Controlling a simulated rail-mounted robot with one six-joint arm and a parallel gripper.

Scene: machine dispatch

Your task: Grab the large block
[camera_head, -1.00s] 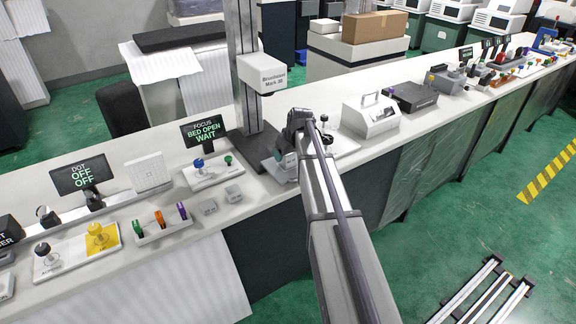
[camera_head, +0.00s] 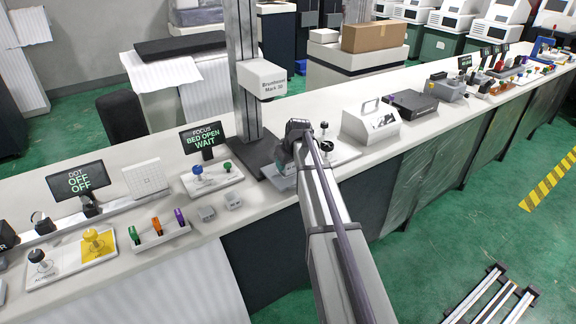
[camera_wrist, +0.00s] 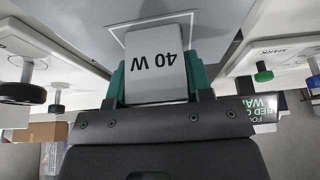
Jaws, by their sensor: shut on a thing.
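A pale grey block (camera_wrist: 158,62) marked "40 W" sits between the green fingers of my gripper (camera_wrist: 157,78) in the wrist view. The fingers are shut on its two sides. In the head view my gripper (camera_head: 286,174) is low at the foot of the tall column machine, beside the machine's bed. My wrist and arm hide most of it there, and the held block cannot be made out. A square outline shows on the grey surface around the block's far end in the wrist view; I cannot tell whether the block touches that surface.
Two small grey blocks (camera_head: 207,213) lie near the bench's front edge. The column machine (camera_head: 247,75) rises close behind my gripper. A "BED OPEN WAIT" display (camera_head: 203,138) and a knob panel (camera_head: 212,178) stand to the left. A white handled box (camera_head: 371,123) stands to the right.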

